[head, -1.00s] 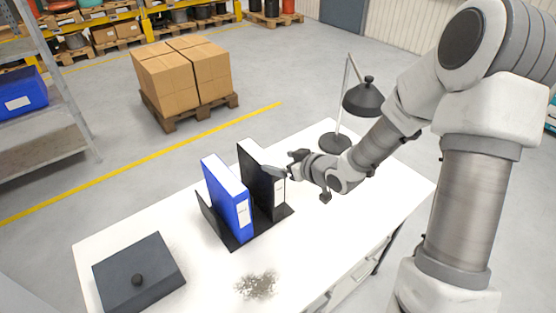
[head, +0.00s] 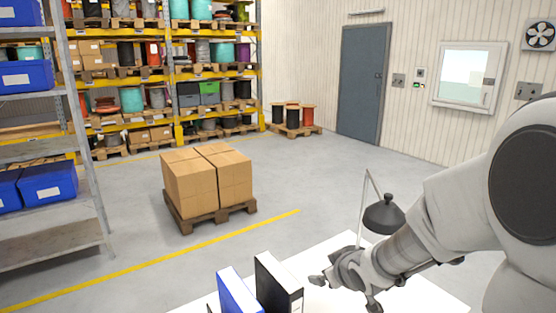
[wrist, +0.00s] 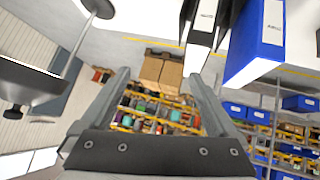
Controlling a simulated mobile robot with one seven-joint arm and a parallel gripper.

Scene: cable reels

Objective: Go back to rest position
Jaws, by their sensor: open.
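My gripper (head: 322,281) is over the white table (head: 345,244) in the head view, just right of the black binder (head: 279,284). In the wrist view its two fingers (wrist: 160,85) are spread apart with nothing between them. The blue binder (head: 239,291) stands left of the black one, and both are cut off by the lower edge of the head view. In the wrist view the black binder (wrist: 204,22) and the blue binder (wrist: 262,40) show at the upper right, apart from the fingers.
A black desk lamp (head: 384,216) stands on the table close behind my arm. Boxes on a pallet (head: 212,216) stand on the floor beyond the table. A grey shelf with blue bins (head: 48,183) is at the left. Open floor lies between the pallet and the door (head: 362,82).

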